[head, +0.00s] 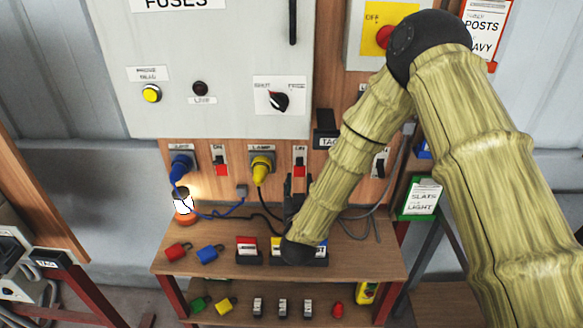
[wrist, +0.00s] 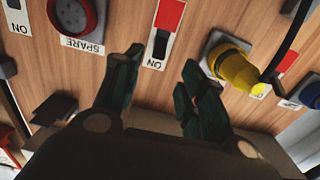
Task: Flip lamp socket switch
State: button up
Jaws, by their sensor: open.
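The lamp socket with its yellow plug (head: 261,166) is on the wooden panel under a "LAMP" label. Its switch (head: 300,160), with a red part below and an "ON" label, is just right of the plug. In the wrist view, which is upside down, the switch (wrist: 162,38) shows red and black on a white plate, with the yellow plug (wrist: 235,70) to its right. My gripper (wrist: 163,60) is open and empty, its dark fingertips to either side of the switch plate. In the head view my gripper (head: 297,186) is partly hidden by my arm. Contact cannot be told.
A blue plug (head: 180,168) and another red switch (head: 220,162) are further left. A lit lamp (head: 183,202) stands on the wooden shelf (head: 225,232). The red spare socket (wrist: 77,15) lies beside the lamp switch. Cables hang below the panel; padlocks lie on the shelf.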

aim_at(300, 162)
jog(key=w+p, duration=0.1)
jog(key=w, duration=0.2)
jog(key=w+p, duration=0.1)
jog(key=w, duration=0.2)
jog(key=w+p, duration=0.1)
jog(key=w, duration=0.2)
jog(key=shift+d+r, duration=0.15)
jog(key=shift+d, duration=0.1)
jog(key=shift+w+p, duration=0.4)
jog(key=shift+w, duration=0.35)
jog(key=shift+f, duration=0.2)
grip_shut()
